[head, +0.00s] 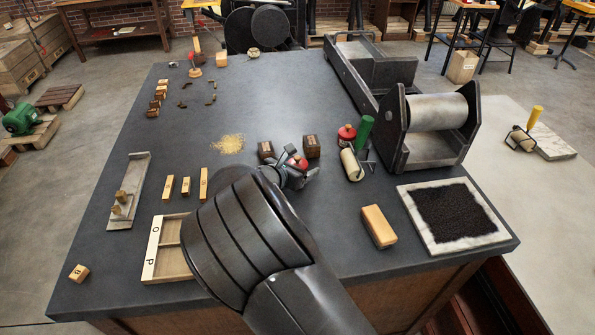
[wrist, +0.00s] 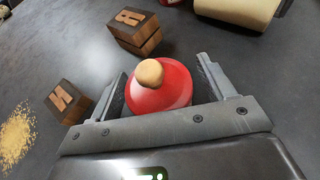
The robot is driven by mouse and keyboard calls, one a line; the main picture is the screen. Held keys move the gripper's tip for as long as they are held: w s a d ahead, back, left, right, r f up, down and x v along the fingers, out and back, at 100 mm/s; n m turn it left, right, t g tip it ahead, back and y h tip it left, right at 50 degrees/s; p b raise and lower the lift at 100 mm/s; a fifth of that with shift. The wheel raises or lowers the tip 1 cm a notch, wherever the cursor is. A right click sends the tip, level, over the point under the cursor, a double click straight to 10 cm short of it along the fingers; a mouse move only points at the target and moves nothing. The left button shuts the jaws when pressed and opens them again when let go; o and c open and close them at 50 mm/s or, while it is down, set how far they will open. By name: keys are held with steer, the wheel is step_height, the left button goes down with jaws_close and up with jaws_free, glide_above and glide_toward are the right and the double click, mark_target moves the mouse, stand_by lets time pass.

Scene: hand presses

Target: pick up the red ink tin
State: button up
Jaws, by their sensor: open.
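A round red tin with a pale wooden knob on its lid (wrist: 165,88) stands between the two fingers of my gripper (wrist: 163,92) in the wrist view. The fingers are open, one on each side of it; whether either touches it I cannot tell. In the head view my gripper (head: 297,172) reaches over the table, with the red lid (head: 298,162) showing between its fingers. The tin's lower part is hidden. Another red-topped tin (head: 346,134) stands to the right, by the roller.
Two dark wooden letter blocks stand close to the gripper, one to the left (head: 265,150) and one just beyond (head: 312,147). A cream roller with a green handle (head: 352,164) lies to the right. A press (head: 432,115) stands behind it. Yellow grains (head: 227,144) lie left.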

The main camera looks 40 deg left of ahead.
steer(key=shift+w+f, duration=0.1)
steer(key=shift+w, duration=0.1)
steer(key=c, duration=1.2)
